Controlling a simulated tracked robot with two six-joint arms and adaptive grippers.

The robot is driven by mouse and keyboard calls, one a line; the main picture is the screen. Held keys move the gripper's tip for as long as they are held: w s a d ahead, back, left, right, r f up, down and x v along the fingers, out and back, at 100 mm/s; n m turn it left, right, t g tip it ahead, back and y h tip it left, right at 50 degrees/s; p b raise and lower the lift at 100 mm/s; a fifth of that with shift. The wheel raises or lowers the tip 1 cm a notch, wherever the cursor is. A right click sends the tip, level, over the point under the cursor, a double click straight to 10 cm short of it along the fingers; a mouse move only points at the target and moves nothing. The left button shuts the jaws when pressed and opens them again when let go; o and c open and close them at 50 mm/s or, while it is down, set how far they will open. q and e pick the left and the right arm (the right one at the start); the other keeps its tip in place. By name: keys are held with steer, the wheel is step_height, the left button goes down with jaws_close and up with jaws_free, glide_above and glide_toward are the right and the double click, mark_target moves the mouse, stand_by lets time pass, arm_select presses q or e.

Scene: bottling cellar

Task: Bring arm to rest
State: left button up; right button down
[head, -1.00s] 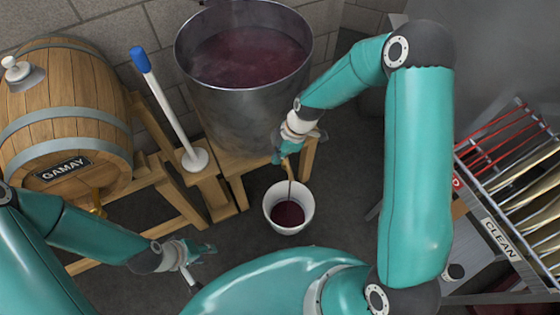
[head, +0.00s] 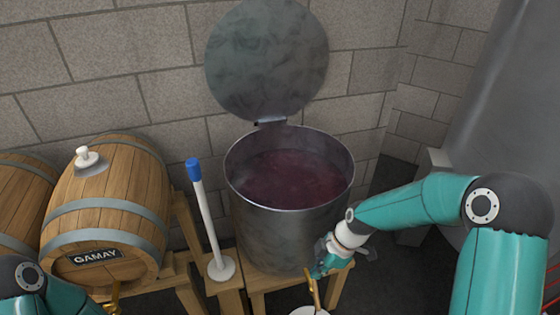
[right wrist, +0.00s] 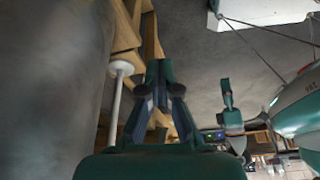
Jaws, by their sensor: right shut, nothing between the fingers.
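My right gripper (head: 324,264) is at the lower front right of the steel pot. In the right wrist view its fingers (right wrist: 159,72) are together with nothing between them. A small teal gripper, apparently my left (right wrist: 228,92), shows in the right wrist view, too small to read.
The open steel pot (head: 290,225) holds dark red liquid, its round lid (head: 267,60) raised behind. A blue-topped white rod (head: 208,222) stands left of it, beside the GAMAY barrel (head: 105,215). A white bucket's rim (head: 308,311) shows at the bottom edge. A block wall closes the back.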

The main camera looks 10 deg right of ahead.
steer(key=s+a+f+m+p, duration=0.2)
steer(key=s+a+m+p, duration=0.1)
steer(key=s+m, duration=0.4)
steer(key=s+a+f+m+p, duration=0.3)
steer(key=s+m+p, duration=0.2)
steer(key=s+m, duration=0.3)
steer(key=m, duration=0.3)
steer(key=shift+s+a+f+p, duration=0.25)
steer(key=shift+s+a+p, duration=0.05)
steer(key=shift+a, duration=0.05)
